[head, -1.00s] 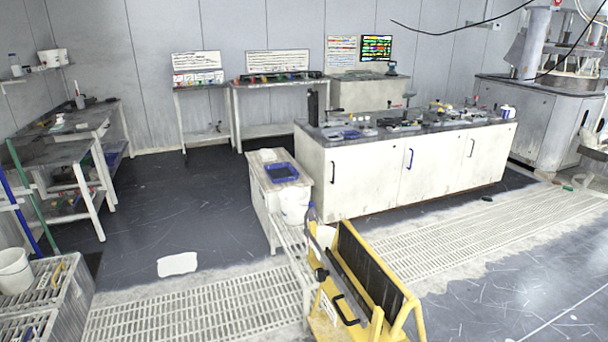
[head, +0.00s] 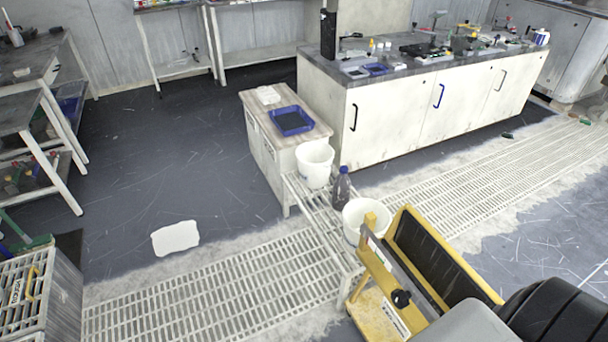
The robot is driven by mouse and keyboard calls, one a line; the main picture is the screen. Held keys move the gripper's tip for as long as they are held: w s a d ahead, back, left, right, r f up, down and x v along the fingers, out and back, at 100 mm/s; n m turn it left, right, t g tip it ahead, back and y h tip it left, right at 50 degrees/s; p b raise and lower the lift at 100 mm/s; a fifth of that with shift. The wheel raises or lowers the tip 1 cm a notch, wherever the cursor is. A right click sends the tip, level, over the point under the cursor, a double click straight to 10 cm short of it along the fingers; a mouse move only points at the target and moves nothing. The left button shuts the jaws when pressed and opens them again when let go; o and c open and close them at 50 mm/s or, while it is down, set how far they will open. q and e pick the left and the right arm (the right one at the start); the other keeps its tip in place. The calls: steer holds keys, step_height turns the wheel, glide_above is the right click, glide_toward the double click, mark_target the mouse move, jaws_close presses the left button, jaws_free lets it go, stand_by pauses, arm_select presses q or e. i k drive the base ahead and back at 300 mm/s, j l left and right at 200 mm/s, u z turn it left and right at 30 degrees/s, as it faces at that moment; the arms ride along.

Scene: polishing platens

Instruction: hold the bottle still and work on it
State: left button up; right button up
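A small dark, see-through bottle (head: 341,186) with a blue cap stands upright on a low slatted white stand (head: 325,218). It is between two white buckets, one behind it (head: 315,165) and one in front of it to the right (head: 362,222). Its base is partly hard to make out. Neither of my grippers is in view. A grey and black part, which seems to be mine, shows at the bottom right, with no fingers visible.
A yellow frame (head: 408,219) with a dark panel stands close to the front bucket. A small cabinet (head: 262,150) holds a blue tray (head: 291,121). A long white counter (head: 385,125) stands behind.

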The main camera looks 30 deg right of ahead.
mark_target(342, 184)
steer(key=i+z, duration=0.25)
steer(key=i, duration=0.15)
steer(key=i+j+z, duration=0.55)
steer(key=i, duration=0.25)
steer(key=l, duration=0.1)
